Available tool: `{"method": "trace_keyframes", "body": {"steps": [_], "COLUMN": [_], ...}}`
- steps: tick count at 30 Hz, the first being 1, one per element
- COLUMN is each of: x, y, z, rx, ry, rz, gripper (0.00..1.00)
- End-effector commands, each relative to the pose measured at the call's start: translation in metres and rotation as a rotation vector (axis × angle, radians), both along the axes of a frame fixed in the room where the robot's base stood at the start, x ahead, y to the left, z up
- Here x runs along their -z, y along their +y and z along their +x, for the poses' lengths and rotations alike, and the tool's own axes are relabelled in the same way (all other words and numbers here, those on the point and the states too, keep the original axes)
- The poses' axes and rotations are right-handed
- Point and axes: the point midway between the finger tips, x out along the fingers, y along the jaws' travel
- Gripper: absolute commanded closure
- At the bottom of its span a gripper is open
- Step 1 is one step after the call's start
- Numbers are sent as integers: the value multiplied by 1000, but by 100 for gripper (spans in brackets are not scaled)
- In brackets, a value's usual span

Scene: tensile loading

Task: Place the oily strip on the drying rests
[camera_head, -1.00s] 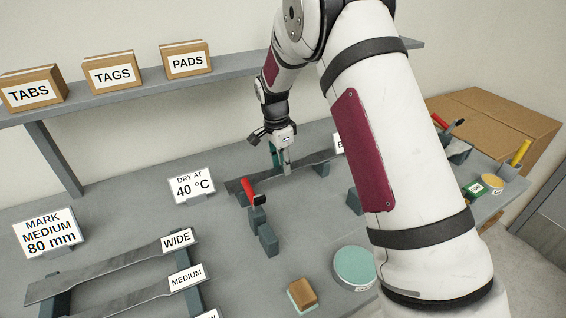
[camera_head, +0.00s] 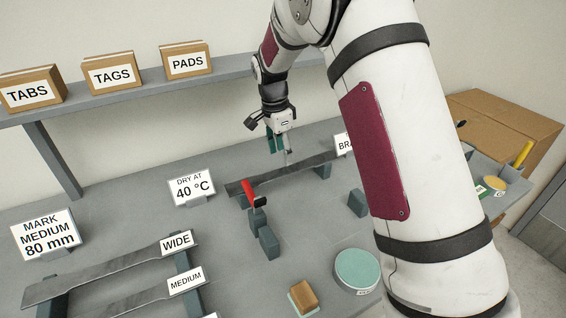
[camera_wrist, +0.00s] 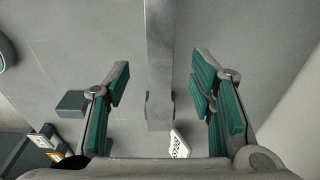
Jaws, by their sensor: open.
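The dark metal strip (camera_head: 305,162) lies across the back of the bench in the head view, with a blue-grey rest (camera_head: 323,172) under its right part. Its left end is near the red-handled clamp, where the support is partly hidden. My gripper (camera_head: 279,152) is open and empty, just above the middle of the strip. In the wrist view, the strip (camera_wrist: 159,50) runs lengthwise between my spread teal fingers (camera_wrist: 160,95), apart from both. A block shows partly beneath its near end. I cannot tell whether the strip is oily.
The red-handled clamp (camera_head: 250,192) stands by the strip's left end, near the "DRY AT 40 °C" sign (camera_head: 192,187). A loose block (camera_head: 357,203), a teal-topped round container (camera_head: 357,268) and a sponge (camera_head: 303,297) are in front. Labelled strips (camera_head: 105,270) lie front left.

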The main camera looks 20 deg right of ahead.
Motion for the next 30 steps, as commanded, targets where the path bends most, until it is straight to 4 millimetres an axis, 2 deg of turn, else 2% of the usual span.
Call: {"method": "trace_keyframes", "body": {"steps": [3, 9, 20, 23, 25, 30], "x": [-25, -55, -75, -94, -112, -156], "y": [4, 7, 7, 5, 2, -5], "z": [1, 0, -6, -21, -40, -101], "rx": [-1, 0, -19, -79, -150, -379], "ry": [-5, -3, -5, -18, -30, -74], "rz": [1, 1, 5, 17, 27, 41], "gripper": [50, 50, 50, 50, 50, 50]}}
